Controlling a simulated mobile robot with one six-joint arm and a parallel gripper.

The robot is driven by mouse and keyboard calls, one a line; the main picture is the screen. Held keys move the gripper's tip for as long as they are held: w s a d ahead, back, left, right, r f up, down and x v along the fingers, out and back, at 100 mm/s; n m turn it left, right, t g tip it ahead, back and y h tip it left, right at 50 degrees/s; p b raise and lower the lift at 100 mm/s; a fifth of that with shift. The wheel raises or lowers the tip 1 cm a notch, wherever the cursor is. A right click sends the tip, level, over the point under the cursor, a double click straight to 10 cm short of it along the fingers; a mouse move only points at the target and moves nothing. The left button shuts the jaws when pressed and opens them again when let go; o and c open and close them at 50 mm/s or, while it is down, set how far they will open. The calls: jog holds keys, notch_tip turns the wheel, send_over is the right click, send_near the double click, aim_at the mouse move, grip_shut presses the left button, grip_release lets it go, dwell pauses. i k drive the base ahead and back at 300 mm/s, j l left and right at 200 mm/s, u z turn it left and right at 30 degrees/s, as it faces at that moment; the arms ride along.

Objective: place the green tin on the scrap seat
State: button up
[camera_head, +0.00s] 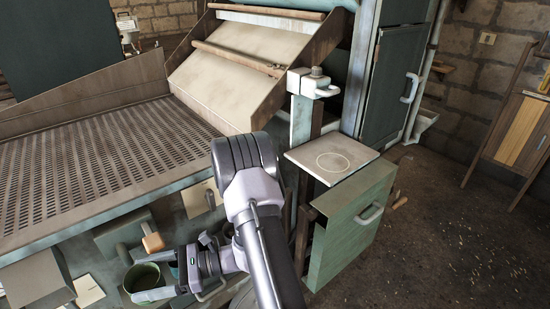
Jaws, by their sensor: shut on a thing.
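The green tin (142,277) is a small round open-topped tin at the lower left. My gripper (150,276) is shut on it, with one pale finger along its near side; the far finger is harder to make out. Part of the tin is hidden by the gripper, and I cannot tell whether its base touches the surface below. A pale square plate with a ring marked on it (331,160), which looks like the scrap seat, is bare, to the right of my arm.
A green box front with a handle (345,235) is below the plate. A post with a white clamp head (313,85) rises behind it. A perforated bed (90,150) fills the left. A brown-orange block (153,241) is near the tin. Open floor lies right.

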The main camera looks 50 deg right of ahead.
aim_at(332, 163)
jog(key=i+z, duration=0.1)
jog(key=z, duration=0.35)
jog(key=j+z, duration=0.1)
jog(key=z, duration=0.3)
jog(key=i+j+z, duration=0.1)
jog(key=z, duration=0.35)
jog(key=j+z, duration=0.1)
jog(key=z, duration=0.35)
jog(key=j+z, duration=0.15)
jog(key=z, duration=0.25)
jog(key=i, duration=0.05)
